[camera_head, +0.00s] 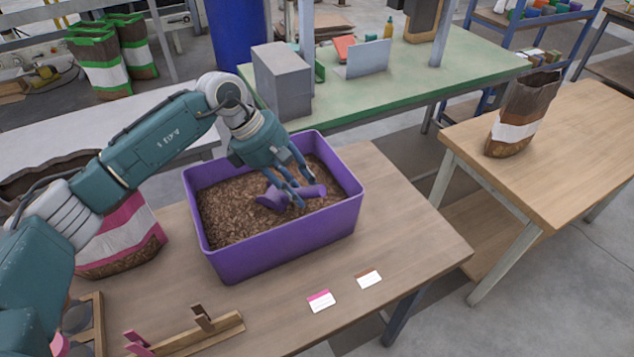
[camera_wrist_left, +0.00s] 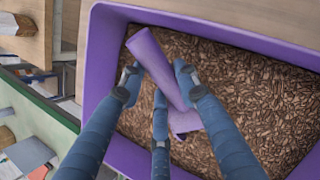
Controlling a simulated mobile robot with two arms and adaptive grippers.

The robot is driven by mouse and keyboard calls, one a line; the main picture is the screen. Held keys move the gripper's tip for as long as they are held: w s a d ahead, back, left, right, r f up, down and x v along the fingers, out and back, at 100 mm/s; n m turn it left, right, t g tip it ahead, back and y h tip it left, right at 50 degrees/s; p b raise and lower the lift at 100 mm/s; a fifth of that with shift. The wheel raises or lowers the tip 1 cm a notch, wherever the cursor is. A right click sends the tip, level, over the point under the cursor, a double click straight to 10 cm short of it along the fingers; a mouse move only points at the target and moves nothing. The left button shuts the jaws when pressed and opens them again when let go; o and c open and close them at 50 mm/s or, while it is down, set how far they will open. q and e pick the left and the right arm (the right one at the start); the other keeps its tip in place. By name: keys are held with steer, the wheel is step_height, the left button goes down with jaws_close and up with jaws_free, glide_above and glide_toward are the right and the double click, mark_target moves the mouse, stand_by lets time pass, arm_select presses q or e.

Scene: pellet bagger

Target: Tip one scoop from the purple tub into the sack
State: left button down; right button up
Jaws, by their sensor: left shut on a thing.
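The purple tub (camera_head: 285,243) stands on the wooden table, filled with brown pellets (camera_head: 235,212). My left gripper (camera_head: 296,192) is inside the tub's outline, its fingers shut on the purple scoop (camera_head: 272,200). In the left wrist view the fingers (camera_wrist_left: 158,84) close around the scoop's handle (camera_wrist_left: 146,50), and the bowl lies low at the pellets. I cannot tell whether the bowl holds pellets. An open sack with a pink and white band (camera_head: 118,238) stands left of the tub, partly hidden by my left arm. Another sack with a white band (camera_head: 518,125) stands on the right table. My right gripper is not in view.
Two cards (camera_head: 321,300) lie at the table's front right. A wooden rack with clips (camera_head: 190,338) lies in front of the tub. A grey box (camera_head: 282,80) stands on the green bench behind. Green-topped sacks (camera_head: 100,60) stand at the back left. The table right of the tub is clear.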

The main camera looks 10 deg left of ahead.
arm_select(q)
steer(key=a, duration=0.2)
steer(key=shift+w+a+r+p, duration=0.1)
steer(key=shift+w+a+p, duration=0.25)
steer(key=shift+a, duration=0.05)
steer(key=d+r+y+p, duration=0.1)
steer(key=d+r+p, duration=0.1)
steer(key=r, duration=0.4)
steer(key=s+d+r+y+p, duration=0.1)
steer(key=d+r+p, duration=0.1)
steer(key=r+p, duration=0.2)
steer(key=shift+r+t+y, duration=0.4)
steer(key=shift+r, duration=0.5)
